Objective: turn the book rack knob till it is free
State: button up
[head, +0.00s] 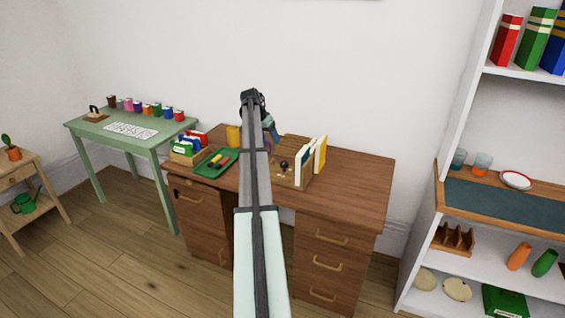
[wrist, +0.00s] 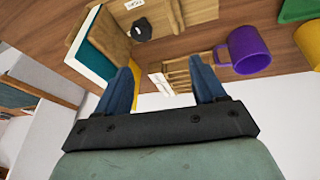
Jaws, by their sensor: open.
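The book rack (head: 302,183) is a wooden stand on the brown desk, holding upright white and yellow books (head: 319,155). Its dark knob (head: 284,164) sits on the board left of the books. In the wrist view the black knob (wrist: 142,29) shows near the top, beside the books (wrist: 93,52). My gripper (head: 274,130) is above the back of the desk, partly hidden by my arm. In the wrist view my gripper (wrist: 163,72) has its two blue fingers spread, with nothing held between them. The knob lies beyond the fingertips, apart from them.
A purple mug (wrist: 246,50) stands near the right finger in the wrist view, with a yellow mug (wrist: 309,43) beyond it. A small slatted wooden piece (wrist: 188,74) shows between the fingers. A green tray (head: 216,163) lies left of my arm. The desk's right end is clear.

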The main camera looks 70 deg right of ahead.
aim_at(284, 163)
jog(key=s+d+f+m, duration=0.1)
jog(key=f+m, duration=0.1)
jog(key=f, duration=0.2)
jog(key=s+d+f+m, duration=0.1)
jog(key=s+f+m, duration=0.1)
jog(key=f, duration=0.2)
jog(key=s+d+f+m+g, duration=0.1)
jog(key=s+f+m, duration=0.1)
jog(key=f+m, duration=0.1)
jog(key=shift+s+f+y, duration=0.15)
jog(key=shift+f+y, duration=0.25)
jog(key=shift+f, duration=0.45)
jog(key=shift+c, duration=0.5)
jog(key=c, duration=1)
jog(key=shift+o, duration=0.2)
